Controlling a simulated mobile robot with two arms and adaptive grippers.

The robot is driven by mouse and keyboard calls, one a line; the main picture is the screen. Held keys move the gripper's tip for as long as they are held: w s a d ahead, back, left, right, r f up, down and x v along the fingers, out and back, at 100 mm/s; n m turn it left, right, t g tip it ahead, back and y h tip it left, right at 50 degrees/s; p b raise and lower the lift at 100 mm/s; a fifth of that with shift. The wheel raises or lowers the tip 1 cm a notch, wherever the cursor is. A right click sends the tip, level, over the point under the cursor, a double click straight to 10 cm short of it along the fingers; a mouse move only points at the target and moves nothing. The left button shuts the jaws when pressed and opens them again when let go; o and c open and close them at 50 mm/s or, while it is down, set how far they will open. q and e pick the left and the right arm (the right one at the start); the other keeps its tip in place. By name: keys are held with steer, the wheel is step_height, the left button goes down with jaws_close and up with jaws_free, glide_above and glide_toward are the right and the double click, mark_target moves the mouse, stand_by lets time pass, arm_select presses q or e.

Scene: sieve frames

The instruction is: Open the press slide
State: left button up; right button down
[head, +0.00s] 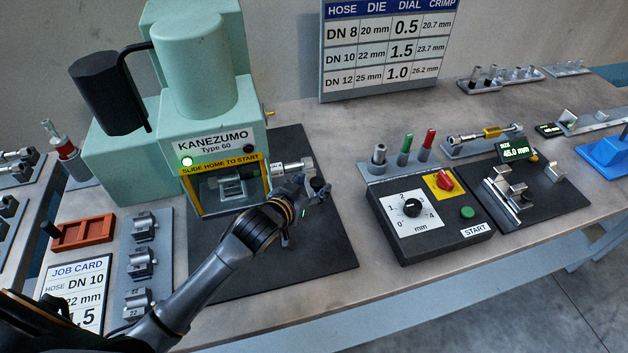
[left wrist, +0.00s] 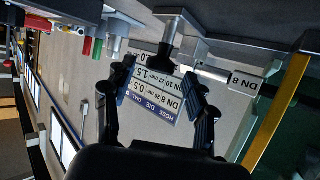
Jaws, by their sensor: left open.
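The mint-green press (head: 185,130), marked KANEZUMO Type 60, stands on a dark mat. Its yellow-edged opening shows grey metal parts (head: 232,186) inside; the slide is partly hidden behind my left arm. A green lamp (head: 187,161) is lit above the yellow SLIDE HOME TO START strip. My left gripper (head: 303,192) is at the press's right side, beside the opening. In the left wrist view a black knob (left wrist: 163,58) on a grey stem sits between and just beyond the open fingertips (left wrist: 162,85). I cannot tell whether they touch it. My right gripper is out of view.
A silver fitting (head: 293,167) sticks out by the press's right side, close to my gripper. The control box (head: 430,215) with dial and START button stands further right. A job card (head: 75,290), red tray (head: 84,232) and die rack (head: 145,260) lie at left.

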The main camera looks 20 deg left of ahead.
arm_select(q)
steer(key=shift+w+d+f, duration=0.1)
steer(key=shift+w+f, duration=0.05)
steer(key=shift+w, duration=0.25)
steer(key=shift+w+d, duration=0.1)
steer(key=shift+w, duration=0.1)
steer(key=shift+w+f, duration=0.1)
steer(key=shift+f, duration=0.05)
steer(key=shift+c, duration=0.4)
steer(key=c, duration=1.1)
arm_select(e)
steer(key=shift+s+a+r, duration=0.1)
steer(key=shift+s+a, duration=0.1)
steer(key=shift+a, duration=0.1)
